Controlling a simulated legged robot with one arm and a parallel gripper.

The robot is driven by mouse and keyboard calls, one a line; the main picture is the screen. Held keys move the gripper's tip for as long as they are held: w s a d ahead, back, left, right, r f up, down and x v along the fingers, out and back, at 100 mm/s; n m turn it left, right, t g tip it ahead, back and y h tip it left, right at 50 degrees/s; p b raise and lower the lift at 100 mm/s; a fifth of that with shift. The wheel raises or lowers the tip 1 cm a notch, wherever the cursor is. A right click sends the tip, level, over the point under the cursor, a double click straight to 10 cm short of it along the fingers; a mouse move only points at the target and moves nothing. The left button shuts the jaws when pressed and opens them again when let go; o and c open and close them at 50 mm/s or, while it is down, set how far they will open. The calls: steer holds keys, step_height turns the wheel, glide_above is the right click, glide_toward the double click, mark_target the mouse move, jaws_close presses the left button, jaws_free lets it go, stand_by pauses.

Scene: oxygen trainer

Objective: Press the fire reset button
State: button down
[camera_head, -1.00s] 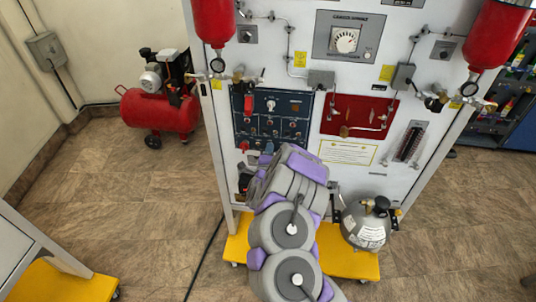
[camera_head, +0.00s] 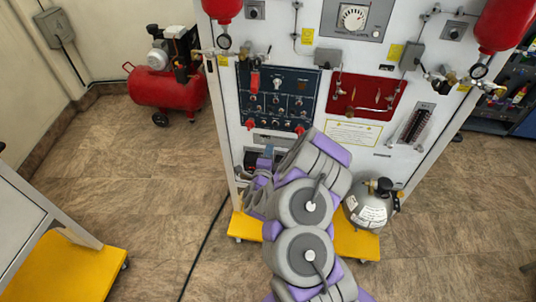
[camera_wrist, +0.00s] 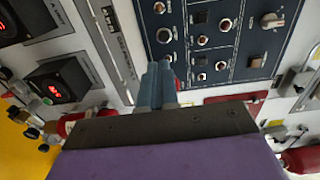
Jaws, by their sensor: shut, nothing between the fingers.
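The dark blue control panel (camera_head: 276,98) with switches, knobs and buttons is on the front of the white trainer. It also shows in the wrist view (camera_wrist: 204,62). Its labels are too small to read, so I cannot tell which control is the fire reset button. My gripper (camera_wrist: 158,84) is shut and empty, its blue-grey fingertips close to the panel's lower edge as seen in the wrist view. I cannot tell whether they touch anything.
A digital display (camera_wrist: 63,82) with red digits sits beside the panel in the wrist view. A red panel (camera_head: 365,104) is right of the control panel. A grey gas cylinder (camera_head: 368,208) stands on the trainer's yellow base. A red compressor (camera_head: 168,87) is at left; floor between is clear.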

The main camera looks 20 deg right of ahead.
steer(key=shift+v, duration=1.05)
steer(key=shift+r, duration=0.15)
steer(key=w+a+r+n+y, duration=0.2)
steer(key=a+r+n+y, duration=0.2)
steer(key=a+n+y, duration=0.45)
steer(key=w+a+r+n+y, duration=0.1)
steer(key=a+r+n+y, duration=0.35)
steer(key=a, duration=0.75)
steer(key=s+a+r+n+g+y, duration=0.2)
steer(key=s+a+r+n+g, duration=0.1)
steer(key=s+a+n+g, duration=0.15)
steer(key=s+d+r+n+g+h, duration=0.1)
steer(key=s+d+r+n+g, duration=0.1)
steer(key=s, duration=1.1)
steer(key=s+d+r+n+g+h, duration=0.2)
steer(key=s+d+g, duration=0.4)
steer(key=s, duration=0.7)
steer(key=s+d+r+n+g+h, duration=0.2)
steer(key=s+d+r+n+g, duration=0.1)
steer(key=s, duration=1.1)
step_height(320, 180, up, 3)
steer(key=shift+d+f+g, duration=0.1)
steer(key=shift+d+g, duration=0.45)
steer(key=shift+d, duration=0.1)
